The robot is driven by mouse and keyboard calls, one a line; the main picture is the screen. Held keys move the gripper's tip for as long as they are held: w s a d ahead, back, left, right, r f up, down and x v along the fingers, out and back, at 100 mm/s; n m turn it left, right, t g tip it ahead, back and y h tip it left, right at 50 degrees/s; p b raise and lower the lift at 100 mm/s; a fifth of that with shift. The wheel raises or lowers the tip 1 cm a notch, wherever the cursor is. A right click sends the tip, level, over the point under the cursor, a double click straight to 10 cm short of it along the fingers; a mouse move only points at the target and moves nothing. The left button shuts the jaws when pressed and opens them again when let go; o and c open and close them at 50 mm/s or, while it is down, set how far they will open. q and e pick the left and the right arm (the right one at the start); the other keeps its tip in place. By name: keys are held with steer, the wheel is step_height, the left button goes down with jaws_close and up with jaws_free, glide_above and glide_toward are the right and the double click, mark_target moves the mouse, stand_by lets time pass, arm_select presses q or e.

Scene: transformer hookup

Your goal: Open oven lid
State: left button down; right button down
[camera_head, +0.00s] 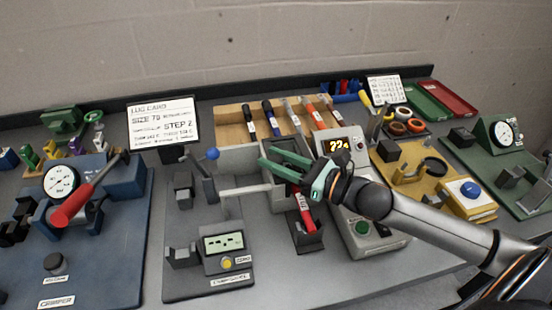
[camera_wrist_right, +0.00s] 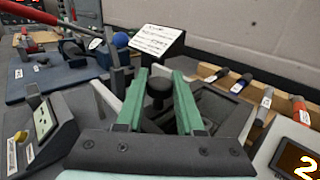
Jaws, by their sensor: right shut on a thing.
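The oven is a light grey box (camera_head: 238,155) left of the display unit in the head view. Its grey rim frames a dark recessed area in the right wrist view (camera_wrist_right: 237,92). My right gripper (camera_head: 270,157) reaches over the box from the right. In the right wrist view its green fingers (camera_wrist_right: 168,85) are closed around a black knob (camera_wrist_right: 159,90), which I take as the lid's knob. My arm and fingers hide much of the oven top, so I cannot tell how far the lid is raised. My left gripper is not in view.
The display unit (camera_head: 352,155) with a green button stands right of the oven. A lever with a blue ball (camera_head: 212,153) stands close on the left. Several markers lie on a wooden rack (camera_head: 233,114) behind. A blue crimper station (camera_head: 100,260) is at the far left.

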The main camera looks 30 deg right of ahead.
steer(key=shift+a, duration=0.1)
steer(key=w+a, duration=0.2)
steer(key=a, duration=0.7)
steer(key=shift+w, duration=0.2)
steer(key=shift+f, duration=0.1)
steer(key=c, duration=0.5)
jaws_free()
steer(key=shift+s, duration=0.1)
steer(key=shift+b+v, duration=1.45)
steer(key=shift+v, duration=4.7)
